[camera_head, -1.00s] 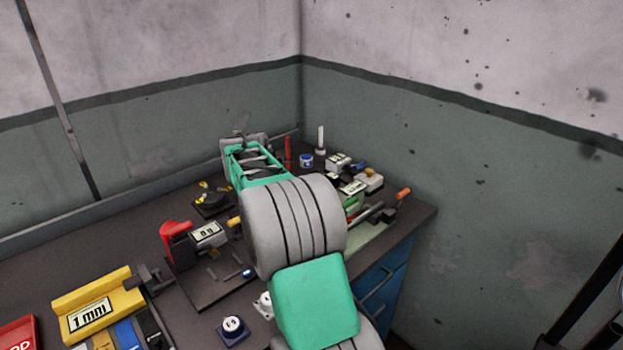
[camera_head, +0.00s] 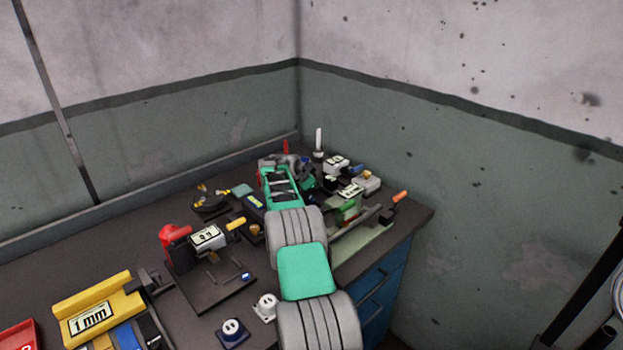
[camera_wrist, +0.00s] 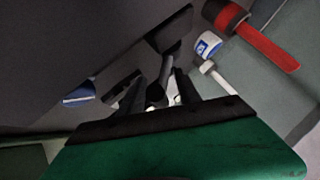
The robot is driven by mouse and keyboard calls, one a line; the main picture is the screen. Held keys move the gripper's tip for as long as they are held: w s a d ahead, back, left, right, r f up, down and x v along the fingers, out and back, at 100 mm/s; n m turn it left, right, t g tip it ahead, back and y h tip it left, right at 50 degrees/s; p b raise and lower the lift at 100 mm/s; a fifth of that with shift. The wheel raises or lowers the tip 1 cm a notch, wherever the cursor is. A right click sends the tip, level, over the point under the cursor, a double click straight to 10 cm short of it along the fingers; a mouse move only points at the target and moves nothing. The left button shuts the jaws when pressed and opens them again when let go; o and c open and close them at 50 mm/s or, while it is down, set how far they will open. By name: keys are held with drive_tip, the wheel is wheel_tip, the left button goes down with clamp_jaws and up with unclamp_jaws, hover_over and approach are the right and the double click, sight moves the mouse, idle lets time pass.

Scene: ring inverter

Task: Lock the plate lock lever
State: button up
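My gripper (camera_head: 285,163) is over the far right part of the bench, near its back corner, mostly hidden behind my arm in the head view. In the wrist view my gripper (camera_wrist: 164,88) shows two dark fingers with a gap between them. A small grey rounded part sits near the gap; I cannot tell whether it touches the fingers. I cannot tell for certain which part is the plate lock lever. A yellow-handled lever (camera_head: 236,224) is on the device at the middle of the bench. An orange-handled lever (camera_head: 400,196) is at the right edge.
The bench (camera_head: 110,236) meets walls at the back. Small devices with labels (camera_head: 335,163) crowd its right corner. A white rod (camera_head: 318,141) stands behind them. In the wrist view a blue and white jar (camera_wrist: 207,45) and a red-handled tool (camera_wrist: 265,45) are close by.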

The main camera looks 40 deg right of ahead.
drive_tip(key=shift+c, duration=0.3)
clamp_jaws()
drive_tip(key=shift+s+f, duration=0.1)
drive_tip(key=shift+f, duration=0.1)
idle(0.9)
